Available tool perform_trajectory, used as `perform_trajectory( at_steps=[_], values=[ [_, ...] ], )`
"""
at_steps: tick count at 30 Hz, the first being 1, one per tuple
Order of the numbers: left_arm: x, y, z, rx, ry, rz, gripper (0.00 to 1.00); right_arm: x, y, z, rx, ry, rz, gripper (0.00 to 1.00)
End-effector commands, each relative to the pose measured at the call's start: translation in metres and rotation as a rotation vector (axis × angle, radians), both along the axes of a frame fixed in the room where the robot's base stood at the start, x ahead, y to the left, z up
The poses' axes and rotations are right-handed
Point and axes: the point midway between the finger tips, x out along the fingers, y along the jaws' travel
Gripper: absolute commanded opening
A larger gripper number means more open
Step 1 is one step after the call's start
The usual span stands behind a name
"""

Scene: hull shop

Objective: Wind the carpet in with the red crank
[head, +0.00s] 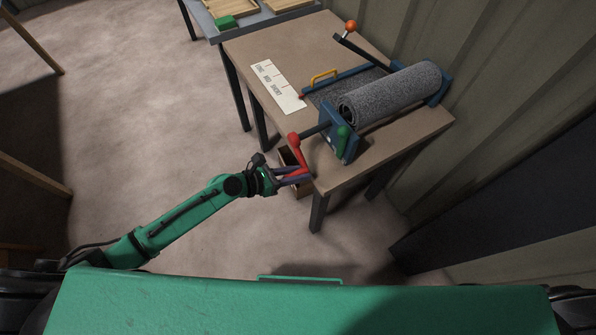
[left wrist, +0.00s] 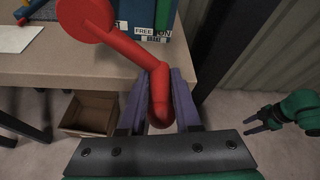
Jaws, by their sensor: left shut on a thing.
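The red crank (head: 296,152) is on a shaft at the near side of the blue roller stand (head: 338,132). My left gripper (head: 300,176) is shut on the crank's grip, beyond the table's edge. In the left wrist view the fingers (left wrist: 159,98) close on both sides of the red grip (left wrist: 160,90). The grey carpet (head: 395,95) is a thick roll on the stand, with a flat part (head: 345,88) beside it. A green lever (head: 343,136) is on the stand's near face. My right gripper (left wrist: 258,120) shows at the right of the left wrist view, open and empty.
A label reading "FREE" (left wrist: 144,31) is beside the green lever. A yellow handle (head: 324,75), a black lever with an orange knob (head: 350,26) and a printed card (head: 278,87) are on the table (head: 400,145). An open box (left wrist: 90,114) is below the table edge.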

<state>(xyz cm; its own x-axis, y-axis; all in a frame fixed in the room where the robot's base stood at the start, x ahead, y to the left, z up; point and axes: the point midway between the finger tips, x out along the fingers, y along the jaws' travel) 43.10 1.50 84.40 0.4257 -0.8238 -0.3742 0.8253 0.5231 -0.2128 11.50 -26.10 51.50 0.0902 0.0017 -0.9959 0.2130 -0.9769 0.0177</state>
Motion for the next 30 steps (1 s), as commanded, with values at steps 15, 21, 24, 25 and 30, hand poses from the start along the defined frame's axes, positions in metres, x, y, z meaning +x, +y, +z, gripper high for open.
perform_trajectory(
  at_steps=[15,21,24,25,30],
  values=[
    [-0.001,-0.001,-0.001,0.001,0.001,-0.003,0.61,0.000,0.000,0.000,0.001,0.000,0.000,0.50],
    [-0.003,0.005,0.000,0.002,0.000,-0.001,0.61,0.000,0.001,-0.001,0.001,0.000,0.000,0.50],
    [-0.009,0.016,0.004,0.003,0.001,0.000,0.61,0.000,0.001,-0.003,0.002,0.000,0.000,0.50],
    [-0.011,0.021,0.006,0.003,0.000,-0.001,0.61,0.000,0.001,-0.004,0.002,0.000,0.000,0.50],
    [-0.029,0.052,0.018,0.007,0.002,-0.005,0.61,0.000,0.002,-0.014,0.003,0.001,-0.001,0.50]
  ],
)
